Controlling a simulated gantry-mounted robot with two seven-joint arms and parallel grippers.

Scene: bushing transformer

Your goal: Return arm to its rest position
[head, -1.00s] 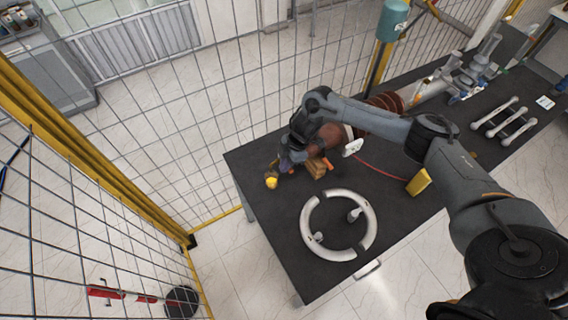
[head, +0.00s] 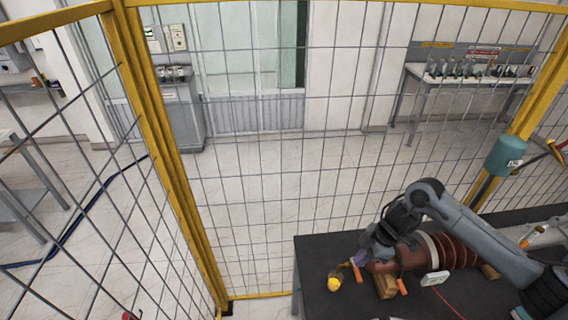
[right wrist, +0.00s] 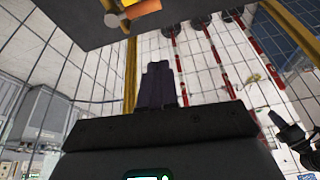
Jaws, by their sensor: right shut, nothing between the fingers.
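My right arm comes in from the right in the head view and bends down over the dark table. My right gripper (head: 357,259) is small there, at the table's left part beside a yellow round part (head: 334,284). In the right wrist view its dark fingers (right wrist: 158,84) are together, with nothing between them. The brown ribbed bushing (head: 452,250) lies on the table, partly behind my arm. My left gripper cannot be made out in either view.
The dark table (head: 312,262) holds wooden blocks (head: 385,285) and a small white box (head: 435,278) near my wrist. A wire fence with yellow posts (head: 165,150) stands behind and left of the table. A teal cylinder (head: 507,156) stands at the right.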

